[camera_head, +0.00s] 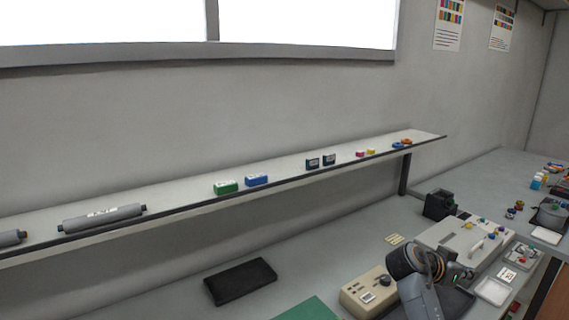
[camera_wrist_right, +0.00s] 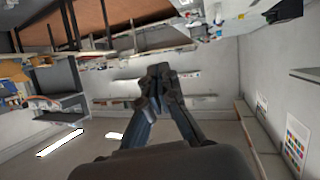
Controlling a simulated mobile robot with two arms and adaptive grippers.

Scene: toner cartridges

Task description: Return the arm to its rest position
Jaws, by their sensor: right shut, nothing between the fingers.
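My right arm (camera_head: 420,290) rises from the bottom edge at the right of the head view, bent in front of the workbench. Its gripper (camera_head: 460,276) is small there and partly blends with the equipment behind it. In the right wrist view the two fingers of the right gripper (camera_wrist_right: 160,72) meet at their tips, with nothing between them. That view is upside down, and the fingers point into open room, touching nothing visible. My left gripper is in neither view.
A wall shelf (camera_head: 300,176) holds a grey roller (camera_head: 103,217), a green box (camera_head: 226,187), a blue box (camera_head: 257,180) and small cartridges. On the bench are a black tray (camera_head: 240,281), a beige device (camera_head: 367,292), a black device (camera_head: 439,205) and a light-grey machine (camera_head: 450,238) near my right arm.

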